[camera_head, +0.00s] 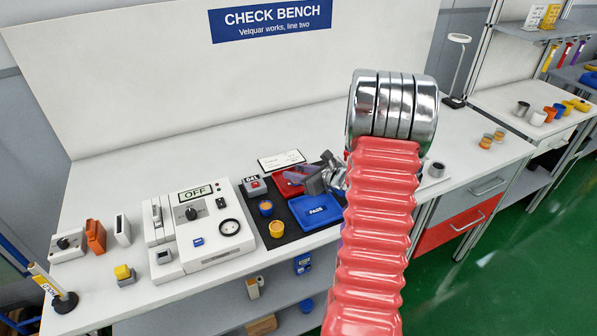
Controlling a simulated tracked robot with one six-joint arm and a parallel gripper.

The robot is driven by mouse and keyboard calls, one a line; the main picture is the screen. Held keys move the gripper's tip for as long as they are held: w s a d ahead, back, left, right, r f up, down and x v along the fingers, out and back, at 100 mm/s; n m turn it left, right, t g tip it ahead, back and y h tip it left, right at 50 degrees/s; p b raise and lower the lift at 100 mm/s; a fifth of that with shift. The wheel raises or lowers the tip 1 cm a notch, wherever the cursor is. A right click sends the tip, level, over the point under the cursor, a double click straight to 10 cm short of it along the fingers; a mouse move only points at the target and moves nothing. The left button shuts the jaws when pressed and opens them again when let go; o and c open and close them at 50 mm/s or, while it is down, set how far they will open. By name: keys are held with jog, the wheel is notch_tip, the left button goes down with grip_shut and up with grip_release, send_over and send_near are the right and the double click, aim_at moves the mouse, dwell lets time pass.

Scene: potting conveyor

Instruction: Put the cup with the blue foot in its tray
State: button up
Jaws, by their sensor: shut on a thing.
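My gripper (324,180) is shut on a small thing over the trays. The held thing is mostly hidden by the gripper, and I cannot make out a blue foot on it. The blue tray (316,211), marked PASS, lies just below and in front of the gripper. A red tray (285,187) lies behind it, partly covered by the gripper. Two small cup-like pieces stand left of the blue tray: a dark blue and orange one (266,208) and a yellow-orange one (277,229). Their feet are too small to tell apart.
A white tester marked OFF (198,226) stands left of the dark mat. A grey box with a red button (254,186) and a white card (282,161) are behind. My arm hides the bench's middle.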

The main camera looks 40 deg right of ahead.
jog(key=o, duration=1.1)
jog(key=shift+o, duration=0.2)
jog(key=shift+s+r, duration=0.15)
jog(key=shift+s, duration=0.05)
jog(key=v, duration=1.1)
jog(key=shift+s, duration=0.3)
